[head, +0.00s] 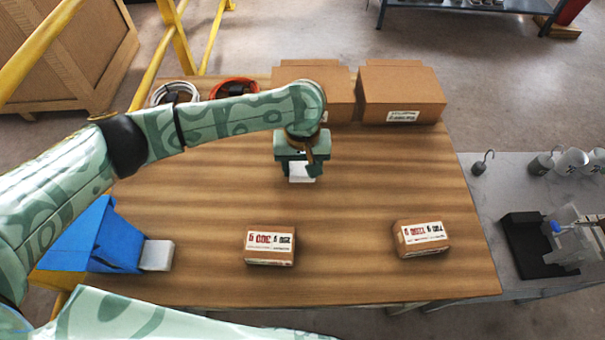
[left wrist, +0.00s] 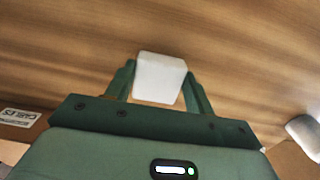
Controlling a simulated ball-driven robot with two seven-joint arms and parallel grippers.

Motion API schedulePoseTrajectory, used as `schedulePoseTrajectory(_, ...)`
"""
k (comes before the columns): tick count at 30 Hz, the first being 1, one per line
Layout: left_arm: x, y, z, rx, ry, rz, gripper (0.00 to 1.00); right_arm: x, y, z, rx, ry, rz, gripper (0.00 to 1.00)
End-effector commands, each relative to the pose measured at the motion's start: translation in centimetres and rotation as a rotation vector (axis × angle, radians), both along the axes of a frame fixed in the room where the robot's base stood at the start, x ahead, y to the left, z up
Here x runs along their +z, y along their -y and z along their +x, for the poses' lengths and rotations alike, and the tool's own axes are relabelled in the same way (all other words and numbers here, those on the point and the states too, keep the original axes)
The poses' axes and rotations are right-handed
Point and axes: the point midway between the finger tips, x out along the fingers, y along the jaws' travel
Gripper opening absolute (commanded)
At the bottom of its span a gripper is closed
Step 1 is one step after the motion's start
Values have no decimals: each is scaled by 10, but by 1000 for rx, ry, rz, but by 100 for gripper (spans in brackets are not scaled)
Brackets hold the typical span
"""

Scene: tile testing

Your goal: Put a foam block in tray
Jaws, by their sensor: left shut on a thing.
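My left gripper (head: 301,175) reaches over the back middle of the wooden table. It is shut on a white foam block (head: 302,171), which also shows between the two fingers in the left wrist view (left wrist: 160,78). I cannot tell whether the block touches the table. A second white block (head: 157,255) sits just right of the tray. The tray's inside does not show clearly. My right gripper is not in view.
Two small labelled cartons (head: 270,246) (head: 421,238) lie near the front of the wooden table (head: 360,190). Two larger cardboard boxes (head: 312,80) (head: 400,92), a white cable coil (head: 172,92) and an orange-red coil (head: 234,86) line the back. The middle is clear.

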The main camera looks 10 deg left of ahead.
Motion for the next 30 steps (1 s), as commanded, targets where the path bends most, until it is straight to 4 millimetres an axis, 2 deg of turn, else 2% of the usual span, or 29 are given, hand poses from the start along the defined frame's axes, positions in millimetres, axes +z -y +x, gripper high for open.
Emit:
schedulePoseTrajectory(1,-15,-1,1,0,-6,1,32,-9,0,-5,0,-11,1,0)
schedulePoseTrajectory(5,-36,-1,1,0,-5,1,32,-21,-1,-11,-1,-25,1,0)
schedulePoseTrajectory(16,-34,-1,1,0,1,2,32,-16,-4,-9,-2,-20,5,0)
schedulePoseTrajectory(17,-35,-1,1,0,2,1,59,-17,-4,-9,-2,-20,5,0)
schedulePoseTrajectory(18,-35,-1,1,0,2,1,70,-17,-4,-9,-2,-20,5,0)
schedulePoseTrajectory(19,-35,-1,1,0,2,1,75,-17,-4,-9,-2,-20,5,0)
schedulePoseTrajectory(28,-34,-1,1,-1,1,1,75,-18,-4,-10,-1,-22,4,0)
schedulePoseTrajectory(30,-26,-1,1,0,2,0,75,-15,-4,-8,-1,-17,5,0)
